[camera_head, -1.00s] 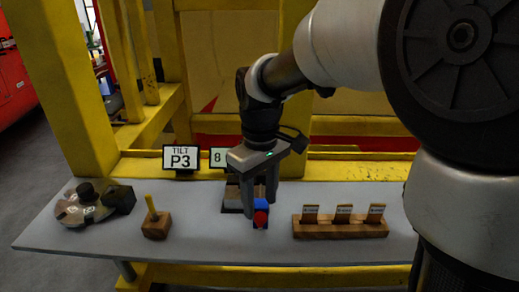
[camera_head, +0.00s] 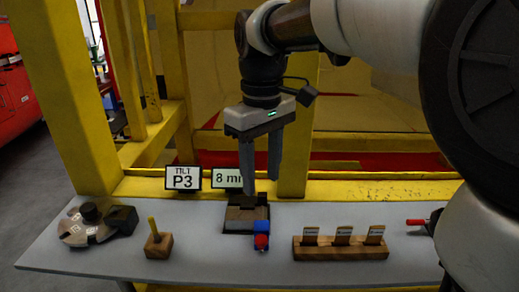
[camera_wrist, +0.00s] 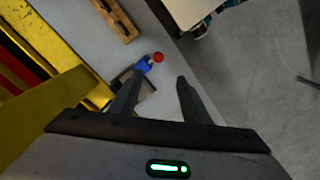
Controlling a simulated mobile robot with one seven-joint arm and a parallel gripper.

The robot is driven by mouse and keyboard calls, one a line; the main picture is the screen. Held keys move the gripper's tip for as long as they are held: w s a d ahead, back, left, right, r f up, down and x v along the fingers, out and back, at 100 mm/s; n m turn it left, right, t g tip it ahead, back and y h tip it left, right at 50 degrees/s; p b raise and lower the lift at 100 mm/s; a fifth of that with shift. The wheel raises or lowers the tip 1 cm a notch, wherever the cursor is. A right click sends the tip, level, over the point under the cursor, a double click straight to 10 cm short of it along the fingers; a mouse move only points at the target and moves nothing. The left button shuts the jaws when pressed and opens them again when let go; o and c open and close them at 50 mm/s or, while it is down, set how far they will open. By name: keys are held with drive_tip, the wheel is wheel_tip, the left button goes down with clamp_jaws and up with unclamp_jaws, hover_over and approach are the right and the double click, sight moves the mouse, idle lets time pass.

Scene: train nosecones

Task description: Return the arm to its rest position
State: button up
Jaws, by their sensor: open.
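My gripper (camera_head: 260,192) is open and empty, above the table in the head view, with its fingers pointing down. It also shows in the wrist view (camera_wrist: 157,88), its two fingers apart with nothing between them. Below it, a small block with a blue top and red tip (camera_head: 262,235) stands at the front of a dark wooden block (camera_head: 238,218). The blue and red piece also shows in the wrist view (camera_wrist: 145,64).
The grey table (camera_head: 205,268) holds a metal part (camera_head: 88,225), a wooden block with a yellow peg (camera_head: 158,243), a rack with three cards (camera_head: 335,253) and a red-handled tool (camera_head: 415,222). Signs (camera_head: 183,178) and yellow posts (camera_head: 75,95) stand behind.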

drive_tip(key=s+d+r+m+t+p, duration=0.2)
drive_tip(key=s+d+r+m+p, duration=0.1)
drive_tip(key=s+d+m+p, duration=0.1)
drive_tip(key=s+d+r+m+t+p, duration=0.3)
drive_tip(key=s+d+p, duration=0.3)
drive_tip(key=s+d, duration=0.3)
drive_tip(key=shift+s+r+m+t, duration=0.2)
drive_tip(key=shift+s+m+t, duration=0.1)
drive_tip(key=shift+m, duration=0.5)
